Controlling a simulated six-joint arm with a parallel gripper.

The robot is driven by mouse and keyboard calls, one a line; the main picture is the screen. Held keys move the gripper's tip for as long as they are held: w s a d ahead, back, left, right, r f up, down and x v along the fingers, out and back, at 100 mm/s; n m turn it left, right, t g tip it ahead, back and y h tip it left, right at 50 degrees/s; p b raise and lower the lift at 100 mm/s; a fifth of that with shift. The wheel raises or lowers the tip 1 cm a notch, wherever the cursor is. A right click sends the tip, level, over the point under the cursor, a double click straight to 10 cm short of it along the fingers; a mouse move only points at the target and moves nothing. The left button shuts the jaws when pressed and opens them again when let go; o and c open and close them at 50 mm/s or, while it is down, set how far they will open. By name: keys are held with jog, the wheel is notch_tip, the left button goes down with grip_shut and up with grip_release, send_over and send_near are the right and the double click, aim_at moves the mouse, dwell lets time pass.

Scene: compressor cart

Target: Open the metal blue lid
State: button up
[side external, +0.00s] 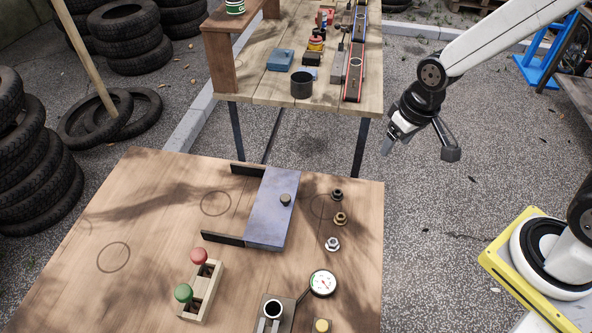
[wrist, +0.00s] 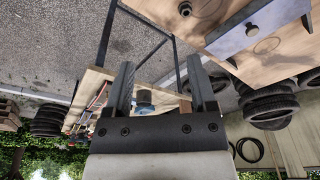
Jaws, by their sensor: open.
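The blue metal lid (side external: 268,212) is a flat blue-grey panel with a dark round knob (side external: 285,199). It lies on the wooden table between two dark side rails (side external: 222,238). The lid also shows at the top right of the wrist view (wrist: 240,28), with its knob (wrist: 252,31). My gripper (side external: 418,148) is in the air to the right of the far end of the front table, well apart from the lid. In the wrist view my gripper (wrist: 160,88) is open, with nothing between its fingers. What lies under the lid is hidden.
Several fittings (side external: 340,218) stand right of the lid. A block with red and green knobs (side external: 200,290) and a pressure gauge (side external: 323,283) are nearer the front. A back workbench (side external: 260,88) holds a dark cup (side external: 301,84) and tools. Tyres (side external: 60,180) are stacked at left.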

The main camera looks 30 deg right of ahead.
jog(key=w+a+f+g, duration=0.1)
jog(key=w+a+f, duration=0.2)
jog(key=w+a, duration=0.55)
jog(key=g, duration=0.1)
send_over(286, 197)
notch_tip(286, 197, down, 4)
jog(key=shift+a+f, duration=0.1)
jog(key=shift+f, duration=0.1)
jog(key=shift+f, duration=0.1)
jog(key=shift+f, duration=3.75)
grip_shut()
